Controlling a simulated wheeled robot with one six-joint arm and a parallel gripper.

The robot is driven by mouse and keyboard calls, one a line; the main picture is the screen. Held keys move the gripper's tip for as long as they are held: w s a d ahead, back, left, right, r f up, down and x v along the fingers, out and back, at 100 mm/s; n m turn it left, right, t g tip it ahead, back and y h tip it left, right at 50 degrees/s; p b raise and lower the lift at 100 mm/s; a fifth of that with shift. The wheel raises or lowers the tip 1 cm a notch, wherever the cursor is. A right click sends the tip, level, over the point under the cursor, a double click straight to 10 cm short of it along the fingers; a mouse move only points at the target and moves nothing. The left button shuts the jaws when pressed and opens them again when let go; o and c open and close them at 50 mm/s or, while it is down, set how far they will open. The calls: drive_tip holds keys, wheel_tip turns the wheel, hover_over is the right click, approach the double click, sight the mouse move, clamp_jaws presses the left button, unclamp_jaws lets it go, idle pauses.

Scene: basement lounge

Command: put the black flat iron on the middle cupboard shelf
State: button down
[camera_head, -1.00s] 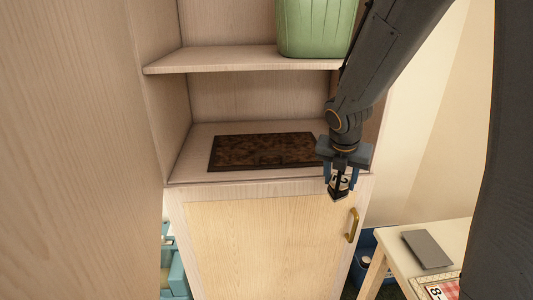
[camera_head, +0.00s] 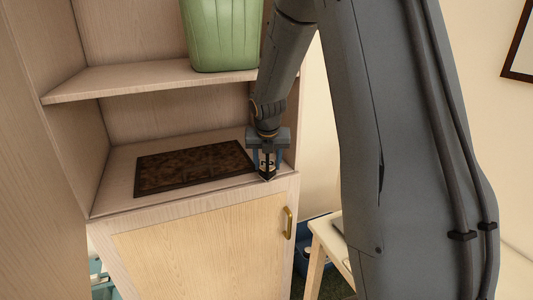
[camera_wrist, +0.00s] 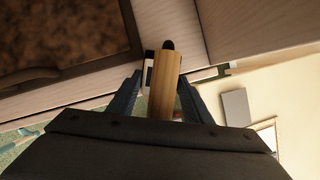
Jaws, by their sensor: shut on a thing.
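The black flat iron (camera_head: 267,174) hangs from my gripper (camera_head: 265,160) in the head view, its dark pointed end down and a pale label on its side. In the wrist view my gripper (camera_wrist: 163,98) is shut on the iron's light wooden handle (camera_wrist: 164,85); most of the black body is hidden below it. The iron is at the right front corner of the cupboard shelf (camera_head: 115,203) above the door. Whether it touches the shelf edge I cannot tell.
A dark brown tray (camera_head: 190,166) lies on that shelf, just left of the iron, and takes up much of it. A green bin (camera_head: 222,35) stands on the upper shelf (camera_head: 120,83). The cupboard door (camera_head: 200,250) below is shut. A pale table (camera_head: 328,240) stands at the right.

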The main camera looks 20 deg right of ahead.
drive_tip(key=w+d, duration=0.1)
drive_tip(key=w, duration=0.1)
drive_tip(key=w+d+p, duration=0.1)
drive_tip(key=w, duration=0.1)
drive_tip(key=w+p, duration=0.1)
drive_tip(key=w, duration=0.1)
drive_tip(key=shift+w+d+r, duration=0.1)
drive_tip(key=shift+w+d, duration=0.25)
drive_tip(key=shift+d, duration=0.05)
drive_tip(key=shift+w+f+p, duration=0.1)
drive_tip(key=shift+f+p, duration=0.3)
drive_tip(key=shift+f, duration=0.4)
drive_tip(key=shift+f, duration=0.15)
drive_tip(key=c, duration=1.2)
unclamp_jaws()
